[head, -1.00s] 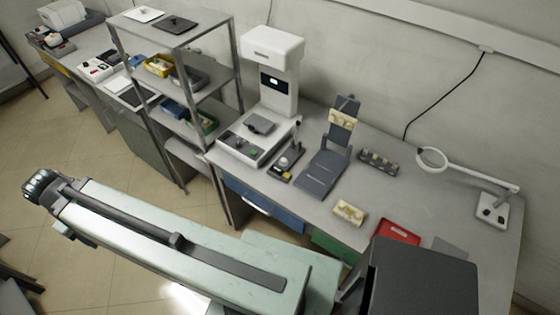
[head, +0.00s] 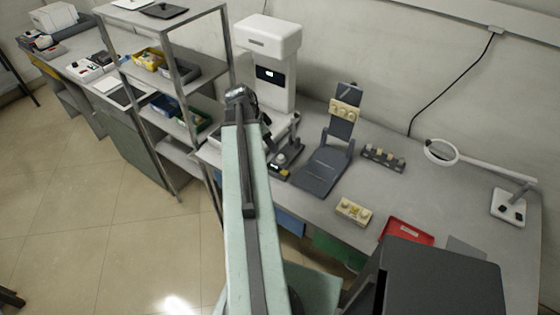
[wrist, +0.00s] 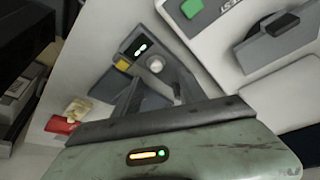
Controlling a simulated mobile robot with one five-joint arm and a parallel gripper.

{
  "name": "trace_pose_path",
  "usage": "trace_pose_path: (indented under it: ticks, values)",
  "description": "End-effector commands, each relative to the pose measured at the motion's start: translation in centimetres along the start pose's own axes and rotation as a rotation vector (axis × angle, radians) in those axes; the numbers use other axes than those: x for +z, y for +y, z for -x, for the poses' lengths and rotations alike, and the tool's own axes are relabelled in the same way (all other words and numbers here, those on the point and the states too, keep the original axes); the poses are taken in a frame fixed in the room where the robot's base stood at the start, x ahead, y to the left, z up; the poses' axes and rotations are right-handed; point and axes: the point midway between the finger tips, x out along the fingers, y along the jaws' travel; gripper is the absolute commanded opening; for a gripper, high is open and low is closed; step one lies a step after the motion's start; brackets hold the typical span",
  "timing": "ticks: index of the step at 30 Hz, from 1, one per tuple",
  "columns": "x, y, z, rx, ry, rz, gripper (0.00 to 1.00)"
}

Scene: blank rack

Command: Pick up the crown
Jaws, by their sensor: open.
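A small round white piece (wrist: 155,64), which may be the crown, sits on a grey device with a dark display (wrist: 138,47) and a yellow part (wrist: 122,64). In the head view the same pale piece (head: 281,158) shows on the small dark device, just right of my arm. It is too small to be sure of its shape. My gripper (wrist: 155,82) is open and empty, its dark fingers pointing towards this device. The pale piece appears between and beyond the fingertips; the gap is hard to judge.
A tall white machine (head: 268,70) stands behind the device. A dark stand (head: 322,170), a rack of small blocks (head: 383,158), a cream block holder (head: 353,211) and a red tray (head: 408,231) are to the right. A metal shelf (head: 225,75) is left.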

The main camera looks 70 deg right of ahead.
Motion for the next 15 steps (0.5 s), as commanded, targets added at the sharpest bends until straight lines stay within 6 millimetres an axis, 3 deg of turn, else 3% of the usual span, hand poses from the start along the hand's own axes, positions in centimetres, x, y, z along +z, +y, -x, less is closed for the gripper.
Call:
trace_pose_path:
  ticks: [6, 11, 15]
  values:
    - [0.4, 0.0, -2.6, -0.001, -0.001, 0.003, 0.49]
    - [0.2, 0.1, -2.7, -0.001, -0.001, 0.005, 0.49]
    - [0.4, 0.5, -4.6, -0.001, -0.002, 0.005, 0.49]
